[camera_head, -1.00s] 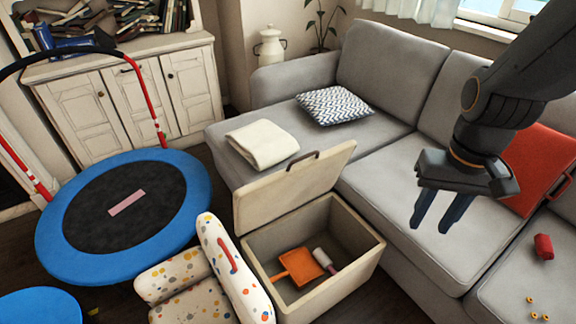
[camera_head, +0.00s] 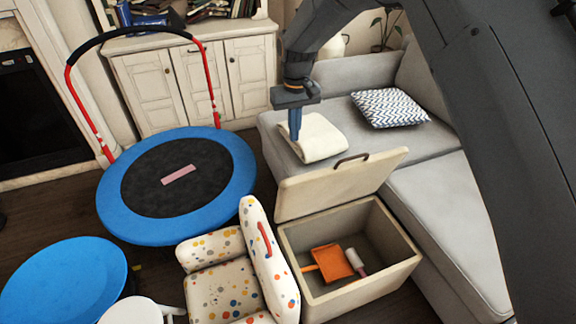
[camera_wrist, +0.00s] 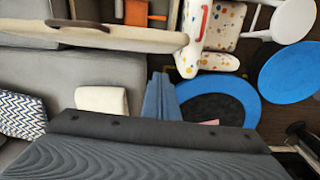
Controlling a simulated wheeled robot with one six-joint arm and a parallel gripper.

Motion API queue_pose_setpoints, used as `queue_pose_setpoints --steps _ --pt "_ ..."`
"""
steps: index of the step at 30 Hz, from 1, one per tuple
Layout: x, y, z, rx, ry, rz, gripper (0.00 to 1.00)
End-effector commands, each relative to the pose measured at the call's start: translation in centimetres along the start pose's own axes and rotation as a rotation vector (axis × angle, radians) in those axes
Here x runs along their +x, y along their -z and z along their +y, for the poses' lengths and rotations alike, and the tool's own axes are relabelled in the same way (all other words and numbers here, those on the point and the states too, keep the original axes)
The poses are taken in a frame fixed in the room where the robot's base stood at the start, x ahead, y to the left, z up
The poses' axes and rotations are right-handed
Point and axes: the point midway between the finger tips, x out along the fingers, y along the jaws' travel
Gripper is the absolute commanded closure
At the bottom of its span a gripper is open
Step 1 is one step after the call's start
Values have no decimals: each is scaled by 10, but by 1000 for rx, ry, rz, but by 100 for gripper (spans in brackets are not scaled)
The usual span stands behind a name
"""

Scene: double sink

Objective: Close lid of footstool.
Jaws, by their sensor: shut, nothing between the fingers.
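The beige footstool (camera_head: 358,287) stands open in front of the sofa. Its lid (camera_head: 335,186) is raised and leans back, with a dark handle (camera_head: 352,158) on its upper edge. Inside the box lie an orange dustpan (camera_head: 332,262) and a white roller-like item (camera_head: 354,259). My gripper (camera_head: 296,137) is shut and empty, pointing down behind the lid, over the sofa near the folded blanket. In the wrist view the fingers (camera_wrist: 161,98) are together, and the lid (camera_wrist: 125,38) shows edge-on at the top left with its handle.
A spotted child's armchair (camera_head: 225,280) stands close to the footstool's left side. A blue trampoline (camera_head: 112,208) with a red-and-black bar is at the left. The grey sofa (camera_head: 425,195) lies right behind, with a folded cream blanket (camera_head: 322,142) and zigzag pillow (camera_head: 390,107).

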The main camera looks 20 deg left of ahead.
Motion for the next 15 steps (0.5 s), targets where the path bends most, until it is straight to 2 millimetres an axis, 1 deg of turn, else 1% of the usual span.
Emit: queue_pose_setpoints --steps 1,4,8,11,15 --pt "4 7 -12 -19 0 0 100" --pt "8 15 -25 -37 1 2 100" --pt "16 16 -29 -42 1 1 100" --pt "27 16 -28 -41 1 0 100" --pt "52 15 -28 -41 1 0 100"
